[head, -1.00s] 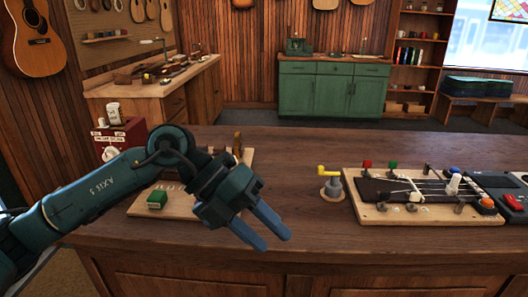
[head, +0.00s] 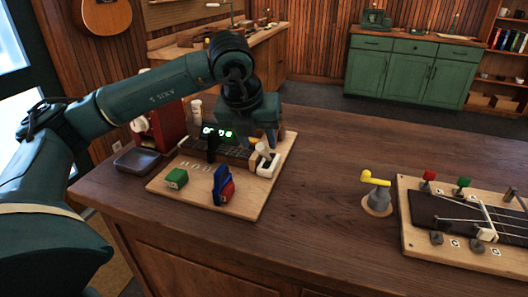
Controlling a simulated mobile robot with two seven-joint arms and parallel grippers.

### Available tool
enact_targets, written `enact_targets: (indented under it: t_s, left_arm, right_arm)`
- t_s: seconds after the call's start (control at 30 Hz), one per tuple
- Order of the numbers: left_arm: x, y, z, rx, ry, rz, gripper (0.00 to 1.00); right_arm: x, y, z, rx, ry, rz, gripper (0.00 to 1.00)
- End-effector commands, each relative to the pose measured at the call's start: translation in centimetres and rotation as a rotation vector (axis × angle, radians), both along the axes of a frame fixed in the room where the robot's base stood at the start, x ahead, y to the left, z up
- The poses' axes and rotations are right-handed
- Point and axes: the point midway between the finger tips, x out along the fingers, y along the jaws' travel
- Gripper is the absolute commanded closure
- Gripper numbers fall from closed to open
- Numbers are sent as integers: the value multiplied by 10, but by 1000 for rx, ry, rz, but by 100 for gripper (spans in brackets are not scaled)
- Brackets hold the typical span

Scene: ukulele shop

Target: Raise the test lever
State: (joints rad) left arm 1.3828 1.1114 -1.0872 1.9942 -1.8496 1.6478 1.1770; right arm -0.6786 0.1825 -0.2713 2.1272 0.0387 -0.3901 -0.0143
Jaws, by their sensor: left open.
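A small lever with a pale rounded handle (head: 262,150) stands on a white base at the right edge of a wooden board (head: 240,208) on the counter; I take it to be the test lever. My left gripper (head: 262,142) points down right over this lever, open, with its fingers around or just behind the handle; I cannot tell if they touch it. The gripper hides part of the board behind. My right gripper is out of view.
The board also holds a green block (head: 176,178), a blue and red part (head: 223,188) and a green-lit display (head: 217,133). A grey tray (head: 136,160) and a red box (head: 165,123) stand left. A yellow-handled post (head: 377,196) and an instrument board (head: 410,238) are right. The counter between is clear.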

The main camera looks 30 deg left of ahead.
Motion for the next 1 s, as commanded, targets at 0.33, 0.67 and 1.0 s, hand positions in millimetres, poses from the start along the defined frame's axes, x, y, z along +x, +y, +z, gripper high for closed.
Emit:
enact_targets:
  t_s: [0.33,0.67,1.0]
  left_arm:
    - [21,2,-48,-1,2,-2,58]
    - [23,2,-55,-1,1,-1,58]
    - [23,2,-55,0,0,-1,81]
  right_arm:
    - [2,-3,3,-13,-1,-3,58]
    - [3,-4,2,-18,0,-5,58]
    - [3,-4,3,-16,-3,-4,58]
